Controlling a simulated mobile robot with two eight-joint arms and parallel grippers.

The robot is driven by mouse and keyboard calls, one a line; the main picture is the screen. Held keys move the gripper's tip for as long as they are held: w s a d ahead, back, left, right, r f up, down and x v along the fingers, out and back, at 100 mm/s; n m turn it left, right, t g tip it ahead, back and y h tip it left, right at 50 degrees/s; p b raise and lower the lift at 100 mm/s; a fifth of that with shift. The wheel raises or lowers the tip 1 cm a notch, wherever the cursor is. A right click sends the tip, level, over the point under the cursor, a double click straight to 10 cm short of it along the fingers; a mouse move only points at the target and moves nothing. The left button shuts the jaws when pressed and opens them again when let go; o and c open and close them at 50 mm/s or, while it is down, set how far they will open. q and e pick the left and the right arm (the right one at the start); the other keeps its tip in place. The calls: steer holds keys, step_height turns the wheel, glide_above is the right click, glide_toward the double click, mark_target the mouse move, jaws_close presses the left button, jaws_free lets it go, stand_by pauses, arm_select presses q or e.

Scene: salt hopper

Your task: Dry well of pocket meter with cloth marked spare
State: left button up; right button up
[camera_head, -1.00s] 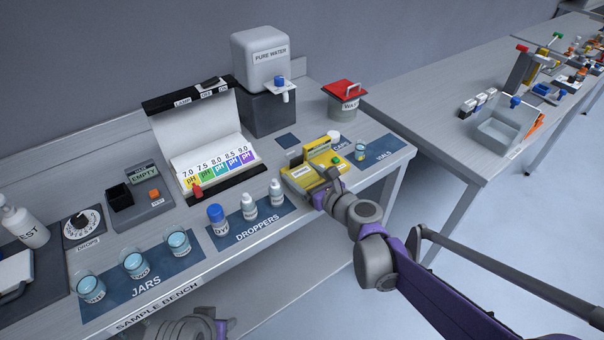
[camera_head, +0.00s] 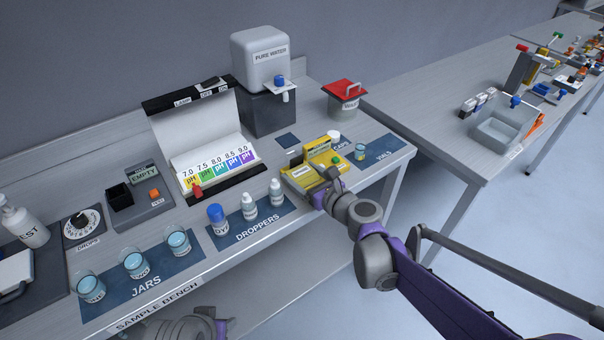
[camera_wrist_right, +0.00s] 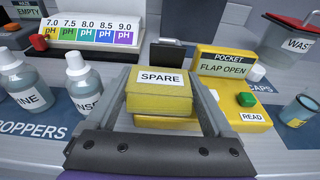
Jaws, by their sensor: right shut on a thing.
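The yellow cloth marked SPARE (camera_wrist_right: 160,90) sits between the two fingers of my right gripper (camera_wrist_right: 168,112), which is shut on it. Another yellow surface shows just below it; I cannot tell whether they touch. The yellow pocket meter (camera_wrist_right: 229,90) stands beyond and to the right, its display reading FLAP OPEN, with a green button and a READ label. A dark upright flap (camera_wrist_right: 167,53) stands behind the cloth. The meter's well is hidden in the wrist view. In the head view my right gripper (camera_head: 325,188) is at the meter's near side. My left gripper is not in view.
Dropper bottles (camera_head: 248,206) stand left of the gripper, and a vial (camera_head: 360,152) stands to its right. The red-lidded waste pot (camera_head: 344,102) and pure water tank (camera_head: 262,60) are behind. The bench's front edge is close below my right arm.

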steer(key=shift+r, duration=0.1)
steer(key=shift+r+p, duration=2.45)
steer(key=shift+r, duration=1)
steer(key=shift+f, duration=0.1)
